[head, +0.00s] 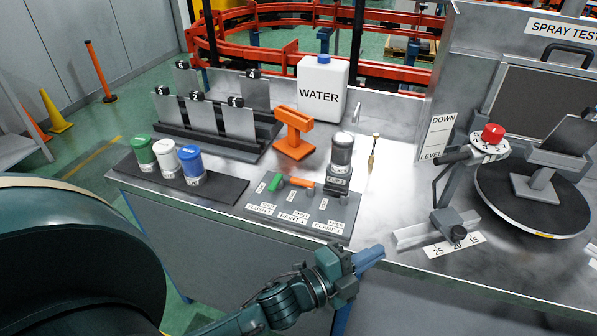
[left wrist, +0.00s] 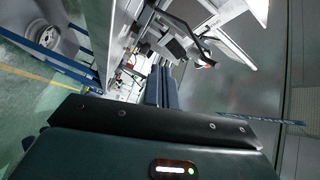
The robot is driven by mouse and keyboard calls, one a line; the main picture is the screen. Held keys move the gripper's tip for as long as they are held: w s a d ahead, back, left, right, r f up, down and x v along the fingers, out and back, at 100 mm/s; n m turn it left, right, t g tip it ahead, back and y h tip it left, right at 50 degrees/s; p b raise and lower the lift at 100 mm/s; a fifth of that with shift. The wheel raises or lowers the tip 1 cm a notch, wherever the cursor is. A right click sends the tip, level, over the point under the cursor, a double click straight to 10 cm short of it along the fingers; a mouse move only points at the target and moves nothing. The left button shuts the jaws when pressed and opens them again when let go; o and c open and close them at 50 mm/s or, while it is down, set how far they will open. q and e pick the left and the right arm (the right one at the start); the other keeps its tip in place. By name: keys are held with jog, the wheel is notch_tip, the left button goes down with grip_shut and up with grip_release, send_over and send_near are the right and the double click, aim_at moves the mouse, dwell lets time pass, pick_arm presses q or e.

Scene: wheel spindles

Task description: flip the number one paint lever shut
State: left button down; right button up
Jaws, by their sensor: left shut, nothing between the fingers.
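The lever panel (head: 300,212) is a dark plate on the front of the metal bench, with labels reading FLUSH 1, PAINT 1 and CLAMP 1. The orange lever (head: 302,183) stands above the PAINT 1 label and lies roughly sideways, pointing right. A green lever (head: 275,182) is to its left. My left gripper (head: 370,256) is shut and empty, in front of the bench edge, to the right of and nearer than the panel, apart from the levers. Its fingers (left wrist: 158,87) also show in the left wrist view. My right gripper is out of view.
Three paint jars (head: 168,160) stand on a black mat at left. An orange stand (head: 292,135), a WATER bottle (head: 322,85) and a round turntable (head: 530,200) are also on the bench.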

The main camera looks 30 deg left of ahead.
pick_arm(q)
jog(key=w+d+r+m+g+h+b, duration=0.1)
jog(key=w+d+r+m+g+h, duration=0.25)
jog(key=m, duration=1.05)
jog(key=s+d+r+m+g+h, duration=0.15)
jog(key=m+g+h, duration=0.45)
jog(key=m, duration=0.9)
jog(key=w+a+m+g+y, duration=0.1)
jog(key=w+a+m+y, duration=0.2)
jog(key=a+m+y, duration=0.1)
jog(key=w+a+f+m+g+y, duration=0.1)
jog(key=w+a+m+y, duration=0.2)
jog(key=a+m, duration=0.3)
jog(key=w+a+f+m+g+y+b, duration=0.1)
jog(key=w+a+m+y, duration=0.2)
jog(key=a+m+y, duration=0.2)
jog(key=shift+w+a+m+g+y, duration=0.15)
jog(key=shift+a+m, duration=0.05)
jog(key=shift+m, duration=0.45)
jog(key=shift+w+a+m+g+y, duration=0.1)
jog(key=shift+a+m, duration=0.05)
jog(key=shift+m, duration=0.5)
jog(key=w+a+r+m+y, duration=0.1)
jog(key=a+r+y, duration=0.2)
jog(key=a, duration=0.4)
jog(key=w+a+r+m+y, duration=0.2)
jog(key=a+r+y, duration=0.1)
jog(key=a, duration=0.4)
jog(key=shift+a+y, duration=0.3)
